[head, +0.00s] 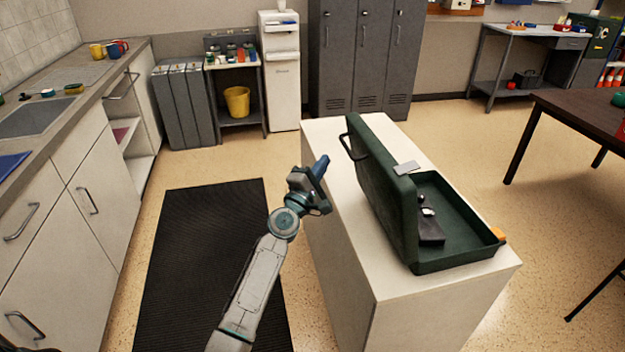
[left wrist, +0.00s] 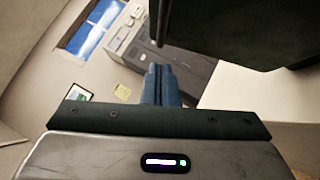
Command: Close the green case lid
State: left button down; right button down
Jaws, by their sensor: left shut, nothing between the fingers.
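The green case (head: 455,222) stands open on a white cabinet top. Its lid (head: 382,185) is raised upright on the left side of the case, with a dark handle on its outer face. A dark object lies inside the base. My left gripper (head: 322,164) is shut and empty, beside the cabinet's left edge and left of the lid, apart from it in the head view. In the left wrist view the blue fingertips (left wrist: 161,82) are together, and the dark lid (left wrist: 235,30) fills the upper right. My right gripper is not in view.
The white cabinet (head: 345,245) carries the case, with bare top around it. A black mat (head: 205,250) lies on the floor at left, beside the counter (head: 60,180). A dark table (head: 590,115) stands at right. Lockers (head: 365,60) stand at the back.

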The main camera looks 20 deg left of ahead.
pick_arm(q)
jog(key=shift+w+d+r+p, duration=0.35)
jog(key=shift+w+d+r, duration=0.15)
jog(key=shift+d, duration=0.25)
jog(key=shift+w+d+r+p, duration=0.35)
jog(key=shift+w+d, duration=0.15)
jog(key=shift+d, duration=0.25)
